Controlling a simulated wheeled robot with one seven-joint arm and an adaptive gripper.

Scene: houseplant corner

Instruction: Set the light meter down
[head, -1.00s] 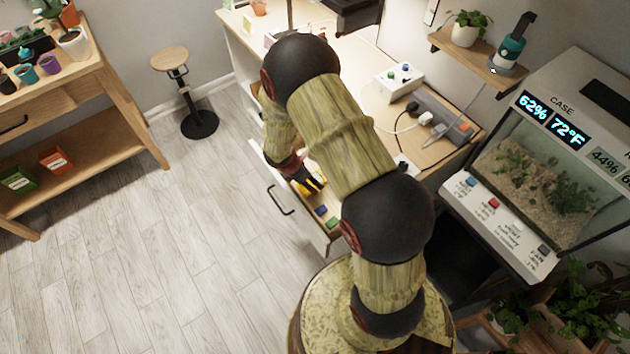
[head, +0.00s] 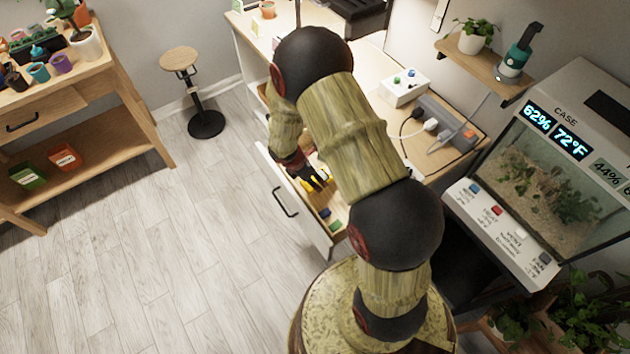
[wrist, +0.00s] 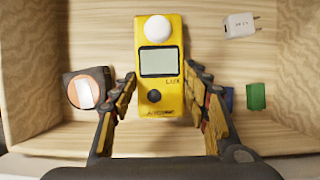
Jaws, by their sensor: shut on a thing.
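The light meter is a yellow box (wrist: 160,100) with a grey screen and a white dome, seen face up in the wrist view. My gripper (wrist: 161,82) is shut on it, with one finger along each long side of its body. The meter is over the floor of an open wooden drawer (wrist: 295,75); I cannot tell whether it touches that floor. In the head view my gripper (head: 316,181) is low inside the open drawer (head: 300,207), and my arm hides much of it.
In the drawer, a black item with an orange disc (wrist: 88,88) lies left of the meter. A white plug adapter (wrist: 241,25), a green block (wrist: 256,96) and a blue block (wrist: 228,98) lie to the right. The desk holds a power strip (head: 447,124).

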